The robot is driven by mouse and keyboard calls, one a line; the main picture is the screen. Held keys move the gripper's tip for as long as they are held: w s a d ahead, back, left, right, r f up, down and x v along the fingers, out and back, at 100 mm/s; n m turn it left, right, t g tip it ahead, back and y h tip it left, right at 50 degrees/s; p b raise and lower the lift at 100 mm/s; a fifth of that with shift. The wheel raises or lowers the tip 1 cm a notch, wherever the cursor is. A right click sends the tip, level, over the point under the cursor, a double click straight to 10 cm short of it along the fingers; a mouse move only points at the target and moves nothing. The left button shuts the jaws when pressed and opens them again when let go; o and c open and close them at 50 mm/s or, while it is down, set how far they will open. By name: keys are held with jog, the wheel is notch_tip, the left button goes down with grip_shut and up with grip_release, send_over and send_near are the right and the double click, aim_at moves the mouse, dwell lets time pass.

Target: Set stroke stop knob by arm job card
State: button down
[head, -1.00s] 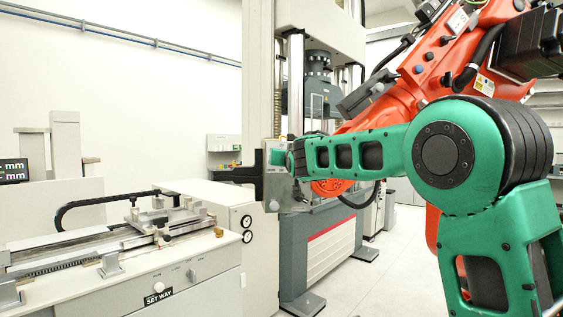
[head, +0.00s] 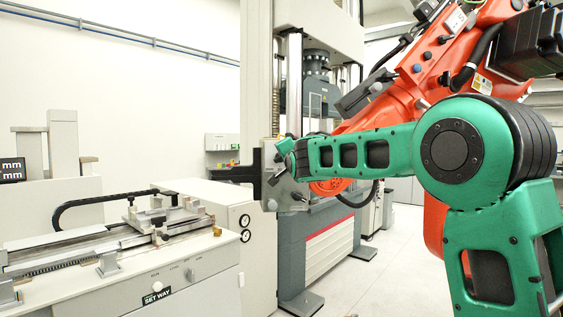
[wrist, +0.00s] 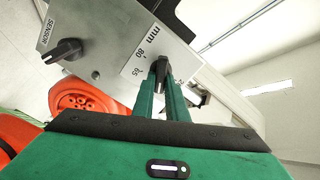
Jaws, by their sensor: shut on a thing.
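A grey control panel (head: 272,190) is mounted on the column of the testing machine in the head view, and my gripper is up against its upper part. In the wrist view the panel (wrist: 110,32) appears tilted. My gripper (wrist: 160,72) is shut on a dark knob (wrist: 161,66) beside a white scale marked "mm" with small numbers. The knob's pointer is largely hidden by the fingers, so its setting cannot be read. A second black knob (wrist: 68,50), by the word "SENSOR", is apart from the fingers. I cannot make out the job card.
A bench (head: 200,285) labelled "SET WAY" with a slide rail stands at the left. The grey machine base (head: 325,245) stands below my arm. Floor (head: 395,275) is open at the right.

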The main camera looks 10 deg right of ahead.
jog(key=m, duration=0.4)
jog(key=f+m, duration=0.1)
jog(key=shift+d+m, duration=0.3)
jog(key=shift+m, duration=0.1)
dwell(0.3)
jog(key=c, duration=1.8)
grip_release()
jog(key=shift+o, duration=0.2)
jog(key=shift+r, duration=0.1)
jog(key=shift+a, duration=0.1)
jog(key=shift+s, duration=0.1)
jog(key=s, duration=1)
jog(key=shift+s+a, duration=0.25)
jog(key=shift+a, duration=0.1)
